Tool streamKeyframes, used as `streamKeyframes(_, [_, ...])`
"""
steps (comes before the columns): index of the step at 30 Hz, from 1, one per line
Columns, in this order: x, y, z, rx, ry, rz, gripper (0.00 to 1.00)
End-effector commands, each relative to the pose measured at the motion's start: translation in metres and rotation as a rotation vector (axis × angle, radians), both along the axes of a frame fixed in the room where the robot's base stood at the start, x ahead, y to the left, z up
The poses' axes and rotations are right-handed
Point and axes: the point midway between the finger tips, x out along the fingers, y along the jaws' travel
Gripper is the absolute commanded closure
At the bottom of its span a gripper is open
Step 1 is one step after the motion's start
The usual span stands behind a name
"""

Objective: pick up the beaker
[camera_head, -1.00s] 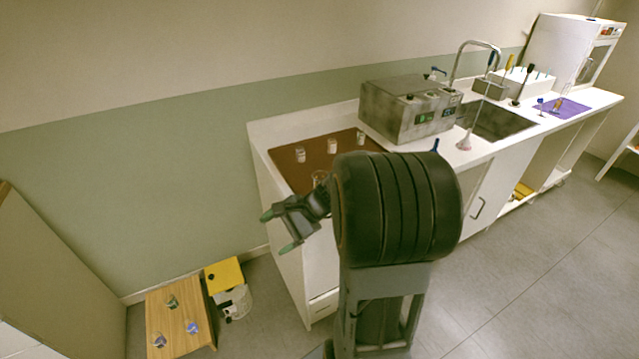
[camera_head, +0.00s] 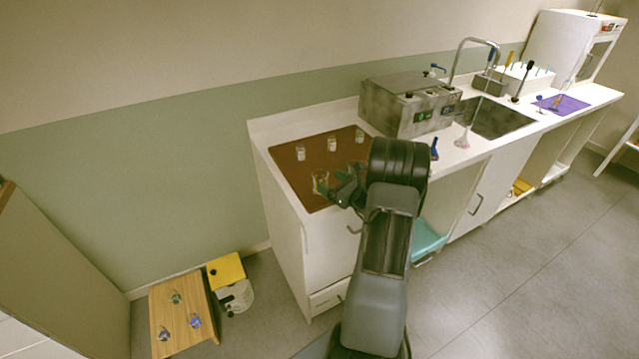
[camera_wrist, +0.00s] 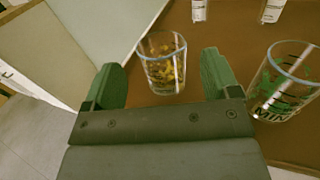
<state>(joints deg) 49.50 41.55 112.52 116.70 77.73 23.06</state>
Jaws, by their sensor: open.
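A clear glass beaker (camera_wrist: 163,62) with yellow-brown markings stands upright on the brown mat in the wrist view, ahead of my gripper and between the lines of its two green fingers. In the head view a beaker (camera_head: 320,182) stands at the mat's front left edge, close to my gripper (camera_head: 333,192). In the wrist view my gripper (camera_wrist: 163,88) is open and empty, its fingers apart. A second beaker (camera_wrist: 287,80) with green lettering stands to the right of the right finger. In the head view my arm hides part of the mat.
Several small white-labelled bottles (camera_head: 332,144) stand at the back of the brown mat (camera_head: 290,165). A metal box-shaped machine (camera_head: 385,108) stands to their right, then a sink (camera_head: 500,118). A low wooden table (camera_head: 160,310) with small items stands on the floor at left.

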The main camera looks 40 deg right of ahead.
Motion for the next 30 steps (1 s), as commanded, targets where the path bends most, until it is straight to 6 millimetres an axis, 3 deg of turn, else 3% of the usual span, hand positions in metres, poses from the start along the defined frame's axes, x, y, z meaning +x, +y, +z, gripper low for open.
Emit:
streamKeyframes(8, [0.017, 0.004, 0.001, 0.000, 0.001, 0.001, 0.18])
streamKeyframes(18, [0.058, 0.012, 0.000, -0.001, 0.001, 0.003, 0.18])
streamKeyframes(29, [0.064, 0.013, -0.001, -0.001, 0.001, 0.000, 0.18])
streamKeyframes(30, [0.064, 0.013, -0.001, -0.001, 0.001, 0.000, 0.22])
